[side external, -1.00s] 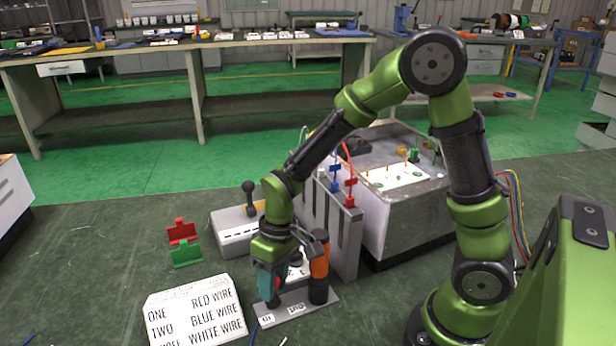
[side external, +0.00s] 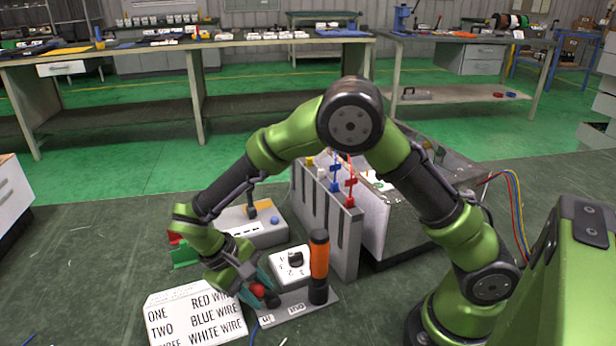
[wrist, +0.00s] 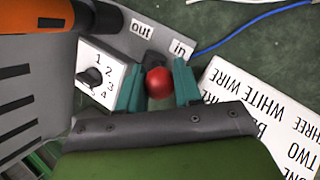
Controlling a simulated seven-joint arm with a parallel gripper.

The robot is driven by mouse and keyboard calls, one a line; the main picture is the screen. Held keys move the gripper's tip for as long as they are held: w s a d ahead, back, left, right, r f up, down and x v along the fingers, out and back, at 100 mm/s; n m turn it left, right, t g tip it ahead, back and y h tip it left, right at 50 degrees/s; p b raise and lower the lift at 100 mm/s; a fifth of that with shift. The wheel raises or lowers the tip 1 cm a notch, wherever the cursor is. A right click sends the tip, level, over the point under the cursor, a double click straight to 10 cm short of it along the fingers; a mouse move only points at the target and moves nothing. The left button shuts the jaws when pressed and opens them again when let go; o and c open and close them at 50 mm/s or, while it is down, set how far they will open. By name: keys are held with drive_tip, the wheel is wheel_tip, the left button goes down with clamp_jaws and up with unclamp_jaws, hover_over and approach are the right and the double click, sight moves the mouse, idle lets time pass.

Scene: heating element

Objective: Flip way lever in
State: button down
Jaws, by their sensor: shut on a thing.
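The way lever (side external: 257,290) has a red ball knob and a dark base on a grey plate (side external: 325,297). The plate carries an "in" label at its left and an "out" label to the right. The lever leans left, towards the "in" side. My gripper (side external: 256,285) is tilted over and shut on the red knob. In the wrist view the knob (wrist: 158,83) sits between the two teal fingers (wrist: 158,88), with the "in" label just beyond. The lever's stem is mostly hidden.
An orange and black upright handle (side external: 319,255) stands close right of the lever. A white numbered dial (side external: 285,266) is behind. A slotted grey panel (side external: 345,245) rises behind right. A wire instruction card (side external: 195,317) lies at left.

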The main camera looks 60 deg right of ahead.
drive_tip(key=shift+w+a+f+g+h, duration=0.25)
drive_tip(key=shift+g+h, duration=0.15)
drive_tip(key=shift+h, duration=0.2)
drive_tip(key=c, duration=0.8)
unclamp_jaws()
drive_tip(key=v, duration=1.7)
drive_tip(key=shift+a+f, duration=0.1)
drive_tip(key=shift+a, duration=0.1)
